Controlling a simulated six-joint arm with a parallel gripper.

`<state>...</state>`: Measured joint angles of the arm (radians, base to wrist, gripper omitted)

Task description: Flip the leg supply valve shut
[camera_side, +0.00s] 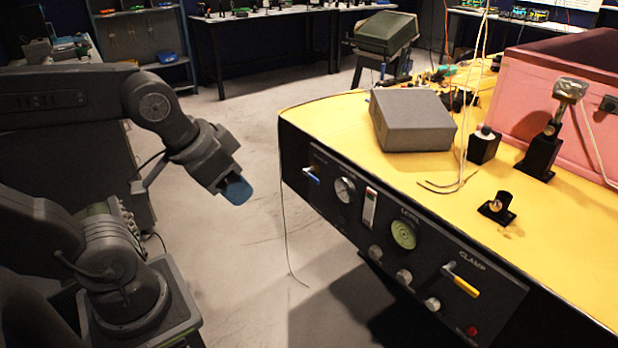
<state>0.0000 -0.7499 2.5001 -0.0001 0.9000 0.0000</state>
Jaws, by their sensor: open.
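A black control panel (390,245) runs along the front of the yellow-topped table. At its left end is a small lever with a blue handle (311,175); its label is too small to read. I cannot tell for sure that it is the leg supply valve. Further right, a yellow-handled lever (461,281) sits under the word CLAMP and slants down to the right. My gripper (237,191) has blue fingertips and hangs in free air left of the panel, apart from both levers. It is open, and nothing shows in it.
The panel also carries a white-faced gauge (344,190), a green dial (403,234), several knobs and a red button (471,331). A grey box (412,120) and black mounts stand on the yellow tabletop (340,115). A thin cable hangs from the table's left corner. Open floor lies between arm and panel.

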